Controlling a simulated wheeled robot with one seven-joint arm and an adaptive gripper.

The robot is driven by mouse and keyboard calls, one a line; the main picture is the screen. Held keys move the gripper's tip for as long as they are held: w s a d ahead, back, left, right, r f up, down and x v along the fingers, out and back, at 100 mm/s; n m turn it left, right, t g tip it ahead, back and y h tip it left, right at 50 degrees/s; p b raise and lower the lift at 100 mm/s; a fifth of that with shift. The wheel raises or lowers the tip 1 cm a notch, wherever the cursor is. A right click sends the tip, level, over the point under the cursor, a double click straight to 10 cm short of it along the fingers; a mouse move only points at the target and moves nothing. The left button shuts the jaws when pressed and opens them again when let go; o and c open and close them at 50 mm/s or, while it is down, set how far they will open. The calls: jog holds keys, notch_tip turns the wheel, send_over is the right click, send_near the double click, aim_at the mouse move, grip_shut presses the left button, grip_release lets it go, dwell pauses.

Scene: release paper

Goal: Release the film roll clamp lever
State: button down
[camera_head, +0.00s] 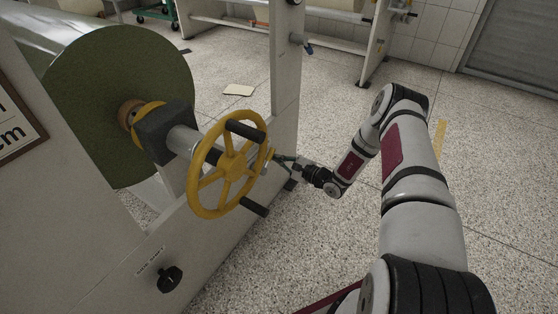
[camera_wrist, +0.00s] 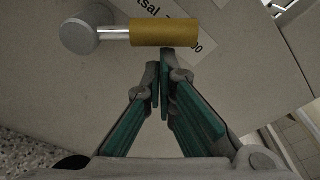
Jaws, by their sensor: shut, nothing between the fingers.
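In the wrist view, the lever has a yellow-brown cylindrical grip (camera_wrist: 166,33) on a silver rod, joined to a grey round hub (camera_wrist: 80,36) at its left. My gripper (camera_wrist: 159,70) has green-padded fingers that are shut and empty. Its tips are just below the grip in the picture; I cannot tell whether they touch it. In the head view, my gripper (camera_head: 278,158) is at the right side of the yellow handwheel (camera_head: 230,165). A small yellow piece, likely the lever grip (camera_head: 270,155), shows at its tips, partly hidden by the wheel rim. The green roll (camera_head: 120,100) is at the left.
A black knob (camera_head: 169,279) sits low on the white machine frame (camera_head: 110,250). A white post (camera_head: 284,80) rises behind my gripper. The speckled floor to the right is open.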

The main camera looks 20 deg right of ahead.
jog(key=shift+s+a+r+p, duration=0.25)
jog(key=shift+a+r+p, duration=0.05)
jog(key=shift+r+p, duration=0.45)
